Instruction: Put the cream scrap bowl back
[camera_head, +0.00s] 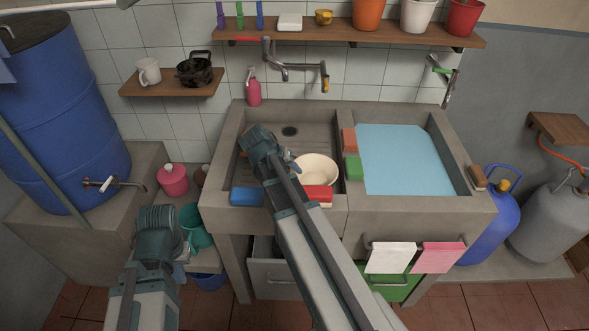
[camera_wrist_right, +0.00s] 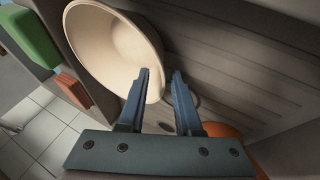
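The cream scrap bowl (camera_head: 318,168) sits upright in the left basin of the sink, near its front right. In the right wrist view the bowl (camera_wrist_right: 100,45) fills the upper left, with its inside showing. My right gripper (camera_wrist_right: 161,76) is open there. Its two fingers stand apart at the bowl's rim, one in front of the bowl and one just outside it; I cannot tell whether they touch it. In the head view my right arm hides part of the basin left of the bowl. My left gripper (camera_head: 180,257) is low at the left, away from the bowl, its fingers unclear.
Red (camera_head: 318,194) and blue (camera_head: 247,197) blocks lie along the sink's front edge. Green (camera_head: 354,167) and orange-brown (camera_head: 349,140) blocks sit on the divider. The right basin holds water (camera_head: 405,160). A teal jug (camera_head: 195,228) stands near my left arm.

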